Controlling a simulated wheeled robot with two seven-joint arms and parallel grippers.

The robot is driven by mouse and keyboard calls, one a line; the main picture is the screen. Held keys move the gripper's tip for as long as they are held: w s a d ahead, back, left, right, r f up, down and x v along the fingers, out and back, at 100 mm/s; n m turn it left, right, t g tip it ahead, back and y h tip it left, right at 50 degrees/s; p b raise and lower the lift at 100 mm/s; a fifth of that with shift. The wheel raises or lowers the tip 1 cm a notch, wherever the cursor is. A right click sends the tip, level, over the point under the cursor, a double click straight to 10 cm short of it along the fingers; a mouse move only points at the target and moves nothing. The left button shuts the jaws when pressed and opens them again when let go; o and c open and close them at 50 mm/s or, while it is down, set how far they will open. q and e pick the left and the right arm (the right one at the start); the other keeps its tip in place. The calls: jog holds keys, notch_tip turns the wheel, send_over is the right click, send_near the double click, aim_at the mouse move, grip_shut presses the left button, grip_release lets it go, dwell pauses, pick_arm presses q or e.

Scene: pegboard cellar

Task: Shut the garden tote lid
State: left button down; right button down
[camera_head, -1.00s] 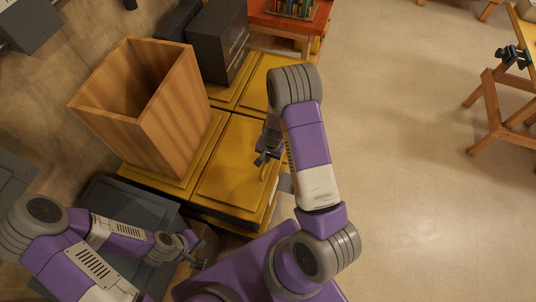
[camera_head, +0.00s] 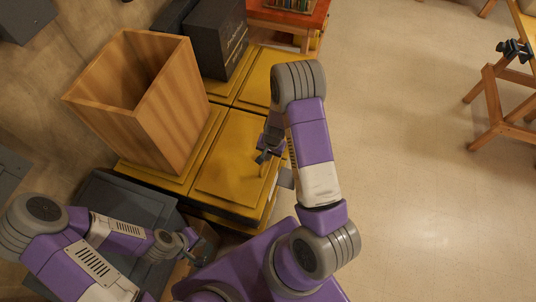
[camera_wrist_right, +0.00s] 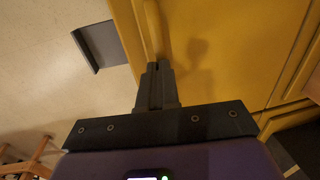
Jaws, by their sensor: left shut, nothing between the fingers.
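I cannot tell for sure which thing is the garden tote. A dark grey box with a flat, lid-like top (camera_head: 130,215) lies low at the left, partly hidden by my left arm. My left gripper (camera_head: 199,244) is shut and empty, just right of this box, above a brown thing that is mostly hidden. My right gripper (camera_head: 265,156) is over the near edge of a yellow panelled unit (camera_head: 232,165). In the right wrist view its fingers (camera_wrist_right: 158,72) are close together, at the end of a narrow yellow bar (camera_wrist_right: 151,28). I cannot tell whether they hold the bar.
A tall open wooden box (camera_head: 150,115) stands on the yellow unit. Dark grey boxes (camera_head: 214,38) stand behind it, and an orange table (camera_head: 288,14) beyond. A wooden stand (camera_head: 490,110) is at the far right. The floor (camera_head: 400,180) between is clear.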

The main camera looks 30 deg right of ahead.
jog(key=shift+s+r+p, duration=0.1)
jog(key=shift+s+p, duration=0.15)
jog(key=shift+p, duration=0.1)
notch_tip(320, 180, up, 14)
jog(key=s+d+p, duration=0.1)
jog(key=d+p, duration=0.1)
jog(key=p, duration=0.2)
jog(key=shift+s+f+p, duration=0.25)
jog(key=shift+p, duration=0.05)
